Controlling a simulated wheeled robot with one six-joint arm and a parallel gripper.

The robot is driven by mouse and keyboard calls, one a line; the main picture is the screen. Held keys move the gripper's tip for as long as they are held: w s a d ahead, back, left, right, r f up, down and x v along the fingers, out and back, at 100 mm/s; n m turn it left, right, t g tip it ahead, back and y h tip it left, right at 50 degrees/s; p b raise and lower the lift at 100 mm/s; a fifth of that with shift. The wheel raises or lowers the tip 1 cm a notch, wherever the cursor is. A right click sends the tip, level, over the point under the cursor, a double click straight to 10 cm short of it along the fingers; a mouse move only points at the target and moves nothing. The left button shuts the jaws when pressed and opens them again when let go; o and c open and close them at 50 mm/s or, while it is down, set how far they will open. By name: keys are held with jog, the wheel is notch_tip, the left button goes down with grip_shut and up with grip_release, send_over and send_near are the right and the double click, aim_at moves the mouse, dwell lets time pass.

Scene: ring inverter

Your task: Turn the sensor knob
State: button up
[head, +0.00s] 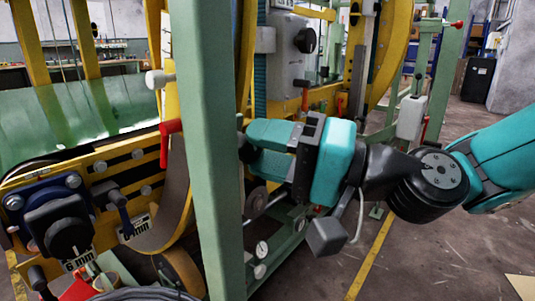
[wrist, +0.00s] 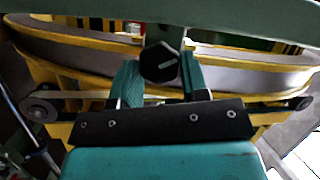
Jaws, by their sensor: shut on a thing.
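The sensor knob (wrist: 160,62) is black and many-sided, with a light pointer line slanting up to the right in the wrist view. My gripper (wrist: 159,77) has one teal finger on each side of it and is shut on it. In the head view my gripper (head: 252,150) reaches left towards the green post, with the dark knob (head: 243,148) at its fingertips. The post and the fingers hide part of the knob there.
A green upright post (head: 207,150) stands close to my fingertips. A grey box (head: 287,65) with another black knob (head: 305,40) is above my gripper. Floor (head: 440,250) is open at right.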

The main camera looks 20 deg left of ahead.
jog(key=f+m+y+b, duration=0.1)
jog(key=m+b, duration=0.1)
jog(key=b, duration=0.3)
jog(key=shift+f+m, duration=0.1)
jog(key=shift+m, duration=0.3)
jog(key=m+b, duration=0.1)
jog(key=b, duration=0.1)
jog(key=m+y+b, duration=0.1)
jog(key=b, duration=0.1)
jog(key=shift+r+m, duration=0.25)
jog(key=shift+m, duration=0.15)
jog(key=shift+r+b, duration=0.1)
jog(key=shift+b, duration=0.2)
jog(key=o, duration=0.6)
jog(key=shift+a, duration=0.1)
jog(key=shift+o, duration=0.2)
